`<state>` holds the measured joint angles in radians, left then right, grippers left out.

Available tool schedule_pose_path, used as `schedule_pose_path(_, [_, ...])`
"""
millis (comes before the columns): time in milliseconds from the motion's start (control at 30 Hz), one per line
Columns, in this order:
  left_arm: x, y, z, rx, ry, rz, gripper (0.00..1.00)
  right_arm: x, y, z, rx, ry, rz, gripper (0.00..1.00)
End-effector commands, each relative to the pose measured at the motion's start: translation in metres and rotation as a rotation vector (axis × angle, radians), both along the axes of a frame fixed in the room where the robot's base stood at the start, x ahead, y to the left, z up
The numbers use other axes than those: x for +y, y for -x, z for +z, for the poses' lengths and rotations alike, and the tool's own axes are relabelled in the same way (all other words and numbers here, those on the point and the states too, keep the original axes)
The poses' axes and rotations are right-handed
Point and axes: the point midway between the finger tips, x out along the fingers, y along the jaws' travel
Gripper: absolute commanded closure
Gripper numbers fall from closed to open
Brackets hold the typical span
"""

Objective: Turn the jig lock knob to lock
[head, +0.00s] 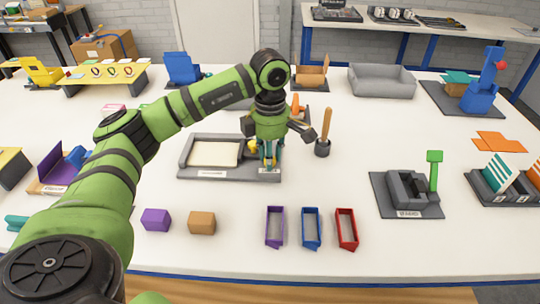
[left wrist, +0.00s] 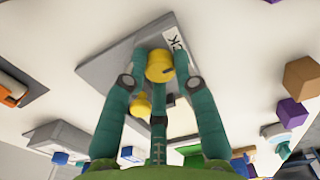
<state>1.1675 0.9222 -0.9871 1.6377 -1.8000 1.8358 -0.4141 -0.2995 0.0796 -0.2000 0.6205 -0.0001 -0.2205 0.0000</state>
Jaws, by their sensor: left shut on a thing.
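The jig is a grey frame (head: 240,178) with a cream panel (head: 213,153) in it, left of centre in the head view. My left gripper (head: 268,160) points down at its right end. In the left wrist view the fingers (left wrist: 160,75) are shut around a round yellow knob (left wrist: 158,62) with a dark mark on its edge. A white label ending in "CK" (left wrist: 176,42) lies beside the knob. A second yellow part (left wrist: 141,104) shows below the knob, partly between the fingers. The fingers hide most of the knob in the head view. My right gripper is not in view.
A wooden-handled tool (head: 327,125) stands in a dark holder right of the jig. Purple (head: 156,219) and orange (head: 202,222) blocks and several small open bins (head: 346,229) lie in front. A grey fixture with a green lever (head: 434,170) stands at right. The table between is clear.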

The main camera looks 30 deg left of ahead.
Motion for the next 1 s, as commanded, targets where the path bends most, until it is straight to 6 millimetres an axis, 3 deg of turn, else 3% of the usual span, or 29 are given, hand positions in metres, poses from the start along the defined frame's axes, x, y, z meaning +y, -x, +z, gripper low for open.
schedule_pose_path(433, [0.001,-0.001,0.002,-0.004,0.000,-0.008,1.00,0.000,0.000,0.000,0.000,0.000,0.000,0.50])
schedule_pose_path(467, [0.001,-0.001,0.002,-0.005,-0.001,-0.008,0.59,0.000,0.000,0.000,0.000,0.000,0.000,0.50])
schedule_pose_path(500, [0.000,-0.001,0.002,-0.004,0.000,-0.008,0.47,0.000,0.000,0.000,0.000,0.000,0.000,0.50])
schedule_pose_path(833, [0.000,0.000,0.001,-0.002,0.000,-0.008,0.47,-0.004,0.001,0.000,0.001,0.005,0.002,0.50])
schedule_pose_path(1000, [0.000,-0.001,0.016,-0.006,0.000,-0.007,0.47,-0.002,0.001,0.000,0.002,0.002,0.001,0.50])
